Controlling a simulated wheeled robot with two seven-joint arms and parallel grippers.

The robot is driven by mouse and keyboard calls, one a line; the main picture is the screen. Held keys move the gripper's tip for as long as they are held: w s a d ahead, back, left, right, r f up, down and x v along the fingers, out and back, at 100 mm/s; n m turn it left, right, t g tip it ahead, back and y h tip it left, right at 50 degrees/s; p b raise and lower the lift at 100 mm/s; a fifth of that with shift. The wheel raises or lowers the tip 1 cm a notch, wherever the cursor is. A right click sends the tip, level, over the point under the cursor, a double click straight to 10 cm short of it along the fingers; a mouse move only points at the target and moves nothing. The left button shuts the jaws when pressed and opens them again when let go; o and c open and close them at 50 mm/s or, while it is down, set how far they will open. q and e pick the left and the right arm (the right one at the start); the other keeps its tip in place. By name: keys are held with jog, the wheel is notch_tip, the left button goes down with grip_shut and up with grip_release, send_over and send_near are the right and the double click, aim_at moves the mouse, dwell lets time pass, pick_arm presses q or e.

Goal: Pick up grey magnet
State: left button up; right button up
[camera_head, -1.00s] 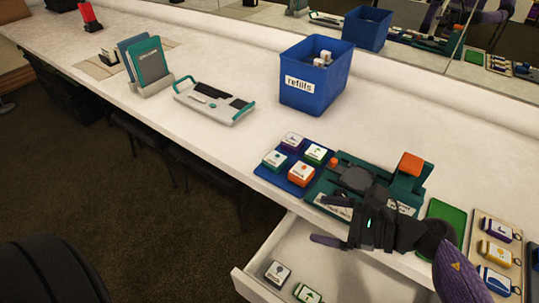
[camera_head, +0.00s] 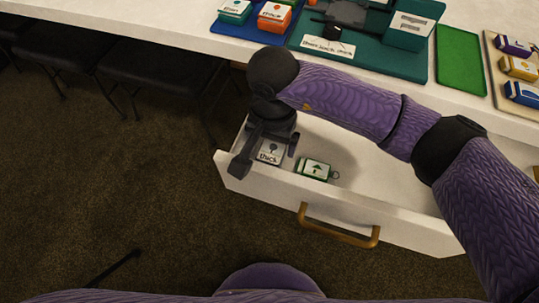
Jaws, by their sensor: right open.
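A grey magnet (camera_head: 269,152) with a white face marked "thick" lies in the left end of the open drawer (camera_head: 352,195). My right gripper (camera_head: 264,160) is above it, pointing down, with one finger on each side of the magnet in the picture. The gripper is open. Its body hides the magnet's far part, and I cannot tell whether the fingers touch it. My left gripper is not in view.
A green-edged block (camera_head: 315,169) with an arrow lies in the drawer, right of the magnet. The drawer has a brass handle (camera_head: 338,226). On the table above stand a teal press (camera_head: 405,60), a green mat (camera_head: 460,62) and several blocks.

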aim_at(271, 156)
notch_tip(271, 156, down, 3)
jog(key=shift+r+b, duration=0.1)
jog(key=shift+b, duration=0.25)
jog(key=shift+r, duration=0.15)
jog(key=shift+c, duration=0.4)
jog(key=c, duration=1)
